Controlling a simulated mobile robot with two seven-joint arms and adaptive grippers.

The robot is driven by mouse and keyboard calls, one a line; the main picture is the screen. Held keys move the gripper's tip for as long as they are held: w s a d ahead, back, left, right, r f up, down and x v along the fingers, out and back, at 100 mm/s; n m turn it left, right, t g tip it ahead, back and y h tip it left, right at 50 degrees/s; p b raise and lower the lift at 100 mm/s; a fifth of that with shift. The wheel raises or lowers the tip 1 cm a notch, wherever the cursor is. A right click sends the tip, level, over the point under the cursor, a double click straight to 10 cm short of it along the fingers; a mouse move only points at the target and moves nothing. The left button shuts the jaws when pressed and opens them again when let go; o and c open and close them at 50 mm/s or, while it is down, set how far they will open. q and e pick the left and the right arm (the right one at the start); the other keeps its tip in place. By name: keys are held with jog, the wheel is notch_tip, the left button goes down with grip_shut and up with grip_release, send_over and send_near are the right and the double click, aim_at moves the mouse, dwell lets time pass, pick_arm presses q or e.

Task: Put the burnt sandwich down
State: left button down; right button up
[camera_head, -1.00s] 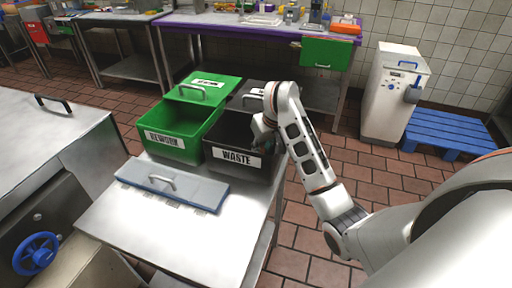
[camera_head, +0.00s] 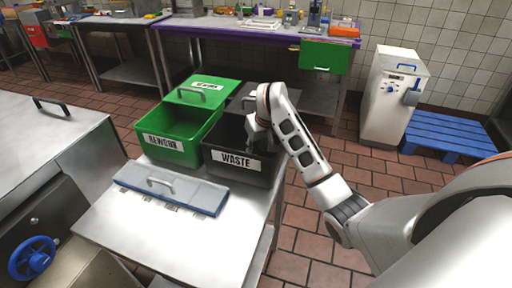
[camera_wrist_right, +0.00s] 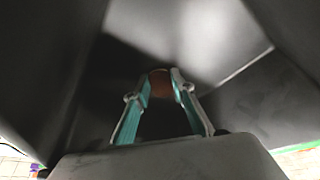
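The black bin labelled WASTE (camera_head: 238,160) stands on the steel table, and its lid is open at the back. My right gripper (camera_wrist_right: 161,80) points down into this bin. In the right wrist view its two teal-sided fingers are close together at the tips. A small round brown piece, the burnt sandwich (camera_wrist_right: 160,84), shows between the fingertips and fills the gap there. The dark bin walls surround it. In the head view the fingers and the sandwich are hidden by the wrist and the bin. My left gripper is not in view.
The green bin labelled REWORK (camera_head: 180,133) stands directly left of the waste bin, also open. A flat grey-blue lidded tray (camera_head: 172,188) lies in front of it. The steel table's (camera_head: 170,240) front is clear. A machine with a blue handwheel (camera_head: 34,257) is at left.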

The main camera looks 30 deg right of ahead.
jog(key=o, duration=0.3)
jog(key=shift+r, duration=0.3)
jog(key=p+v, duration=0.3)
jog(key=v, duration=0.9)
